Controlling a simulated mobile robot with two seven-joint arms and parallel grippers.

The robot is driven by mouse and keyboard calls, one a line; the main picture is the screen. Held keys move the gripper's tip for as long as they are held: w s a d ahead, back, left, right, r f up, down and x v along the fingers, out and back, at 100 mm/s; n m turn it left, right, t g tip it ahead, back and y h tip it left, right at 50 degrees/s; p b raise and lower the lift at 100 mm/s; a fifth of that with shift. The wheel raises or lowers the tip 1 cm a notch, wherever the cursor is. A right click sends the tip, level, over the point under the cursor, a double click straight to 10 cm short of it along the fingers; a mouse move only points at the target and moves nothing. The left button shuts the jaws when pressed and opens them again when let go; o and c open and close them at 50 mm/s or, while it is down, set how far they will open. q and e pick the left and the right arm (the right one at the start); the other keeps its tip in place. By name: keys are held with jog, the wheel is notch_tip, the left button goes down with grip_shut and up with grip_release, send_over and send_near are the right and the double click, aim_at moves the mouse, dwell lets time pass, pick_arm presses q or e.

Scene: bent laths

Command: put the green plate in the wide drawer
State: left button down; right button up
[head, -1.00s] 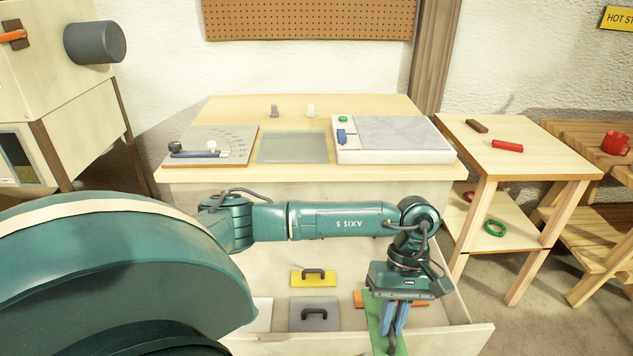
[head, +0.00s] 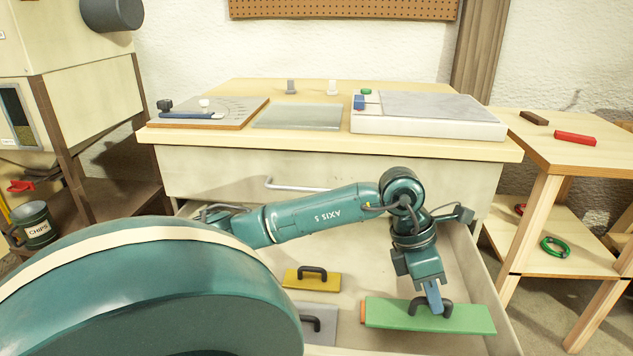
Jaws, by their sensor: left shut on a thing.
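The green plate (head: 475,316) has a black handle and lies crosswise at the right side of the open wide drawer (head: 483,262). My left gripper (head: 434,300) points down and is shut on the plate's handle, whose ends show on both sides of the fingers. I cannot tell whether the plate touches the drawer floor or hangs just above it. A bit of orange (head: 363,312) shows at the plate's left end, mostly hidden by the plate. My right gripper is not in view.
A yellow plate (head: 299,282) and a grey plate (head: 318,327), each with a black handle, lie left of the green plate. The cabinet front above has a metal handle (head: 297,186). A wooden side table (head: 560,150) stands right. My arm hides the drawer's left part.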

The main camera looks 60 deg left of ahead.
aim_at(422, 330)
pick_arm(q)
notch_tip(422, 330, down, 3)
jog(key=shift+r+b, duration=0.1)
jog(key=shift+b, duration=0.45)
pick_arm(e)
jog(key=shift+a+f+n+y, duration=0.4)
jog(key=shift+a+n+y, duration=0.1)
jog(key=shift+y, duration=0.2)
pick_arm(q)
notch_tip(422, 330, down, 7)
jog(key=shift+b, duration=1.1)
notch_tip(422, 330, down, 3)
jog(key=shift+f+b, duration=0.1)
jog(key=shift+b, duration=0.5)
jog(key=shift+f, duration=0.1)
jog(key=c, duration=1.5)
grip_release()
jog(key=shift+o, duration=0.2)
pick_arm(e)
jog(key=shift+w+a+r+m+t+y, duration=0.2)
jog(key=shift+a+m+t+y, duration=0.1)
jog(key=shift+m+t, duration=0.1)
